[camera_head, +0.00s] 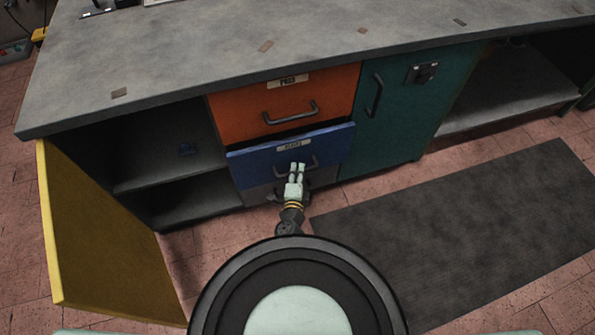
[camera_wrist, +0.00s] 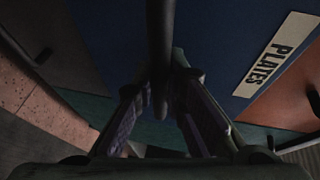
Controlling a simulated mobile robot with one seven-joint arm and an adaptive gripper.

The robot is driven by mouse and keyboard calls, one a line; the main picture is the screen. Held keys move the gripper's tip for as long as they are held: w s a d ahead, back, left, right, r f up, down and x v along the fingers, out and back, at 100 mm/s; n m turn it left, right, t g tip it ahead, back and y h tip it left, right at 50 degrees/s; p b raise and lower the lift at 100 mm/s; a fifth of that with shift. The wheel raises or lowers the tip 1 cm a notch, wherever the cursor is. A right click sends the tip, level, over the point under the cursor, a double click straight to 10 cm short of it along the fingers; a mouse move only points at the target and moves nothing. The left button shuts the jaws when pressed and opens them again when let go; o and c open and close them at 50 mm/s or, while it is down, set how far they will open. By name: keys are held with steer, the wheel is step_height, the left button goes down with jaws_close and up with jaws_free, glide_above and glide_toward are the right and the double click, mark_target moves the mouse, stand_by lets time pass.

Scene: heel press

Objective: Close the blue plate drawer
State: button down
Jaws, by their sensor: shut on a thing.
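The blue drawer (camera_head: 252,166) sits below the orange drawer in the workbench. Its front stands out a little from the cabinet face, so it is slightly open. Its label reads PLATES in the wrist view, where the blue front (camera_wrist: 215,40) fills the upper middle. My gripper (camera_head: 297,170) is at the drawer front, shut on the dark bar handle (camera_wrist: 160,45), which runs between the fingers in the wrist view. In the head view my fingers hide part of the handle.
The orange drawer (camera_head: 240,113) above looks shut. A teal door (camera_head: 400,125) is at the right, shut. A yellow door (camera_head: 100,245) stands open at the left beside open shelves (camera_head: 165,160). A dark mat (camera_head: 470,230) lies on the tiled floor.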

mark_target(294, 161)
stand_by(0.6)
steer(key=shift+w+a+r+p, duration=0.15)
steer(key=shift+w+a, duration=0.2)
steer(key=shift+w, duration=0.75)
steer(key=shift+w+a+f+p, duration=0.15)
steer(key=shift+w+a, duration=0.2)
steer(key=shift+w, duration=0.7)
steer(key=shift+r, duration=0.1)
steer(key=c, duration=1.9)
jaws_free()
steer(key=shift+w, duration=0.1)
steer(key=shift+c, duration=0.2)
steer(key=shift+o, duration=0.2)
steer(key=shift+r, duration=0.1)
